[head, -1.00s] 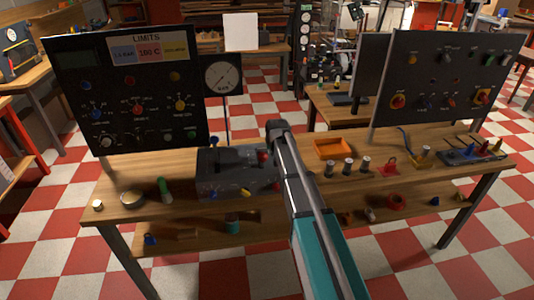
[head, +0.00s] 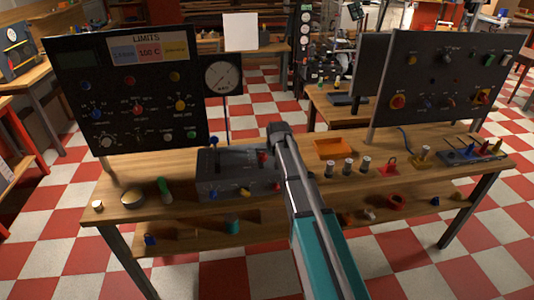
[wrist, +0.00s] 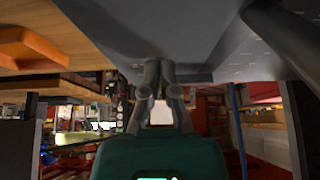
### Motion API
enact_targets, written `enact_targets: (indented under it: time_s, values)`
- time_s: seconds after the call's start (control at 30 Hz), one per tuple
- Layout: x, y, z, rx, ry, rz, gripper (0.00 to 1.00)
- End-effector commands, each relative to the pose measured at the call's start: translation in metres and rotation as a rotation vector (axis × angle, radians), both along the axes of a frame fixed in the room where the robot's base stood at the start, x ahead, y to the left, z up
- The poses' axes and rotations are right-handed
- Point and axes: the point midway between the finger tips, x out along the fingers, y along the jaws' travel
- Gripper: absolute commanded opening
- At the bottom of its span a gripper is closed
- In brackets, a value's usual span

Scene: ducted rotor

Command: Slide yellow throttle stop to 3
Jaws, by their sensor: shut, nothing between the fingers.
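The dark grey control box (head: 225,175) sits on the wooden bench, left of my arm. Small coloured parts on its front include a blue one, a red one and a small yellow piece (head: 246,192), which may be the throttle stop. Its scale and number marks are too small to read. My gripper (wrist: 160,68) is shut and empty in the wrist view, its fingertips close to or under a large grey surface (wrist: 150,25). I cannot tell whether they touch it. In the head view my arm hides the gripper and the right part of the box.
A black LIMITS panel (head: 125,90) stands behind left, with a round gauge (head: 222,77) beside it. An orange tray (head: 331,149), several metal cylinders and a second panel (head: 440,85) are at right. A green-topped item (head: 164,187) stands left of the box.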

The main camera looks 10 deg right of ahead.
Motion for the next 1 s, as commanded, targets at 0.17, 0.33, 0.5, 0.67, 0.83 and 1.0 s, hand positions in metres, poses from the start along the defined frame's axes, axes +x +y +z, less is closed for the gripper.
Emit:
enact_targets:
  time_s: [0.17, 0.33, 0.5, 0.67, 0.83, 1.0]
  values:
    - [-0.004, 0.000, 0.009, 0.000, 0.000, 0.000, 0.00]
    - [-0.010, 0.000, 0.020, 0.000, 0.000, 0.000, 0.00]
    - [-0.016, 0.000, 0.030, 0.000, 0.000, 0.000, 0.00]
    - [-0.022, 0.000, 0.040, 0.000, 0.000, 0.000, 0.00]
    - [-0.027, 0.000, 0.049, 0.000, 0.000, 0.000, 0.00]
    - [-0.030, 0.000, 0.052, 0.000, 0.000, 0.000, 0.00]
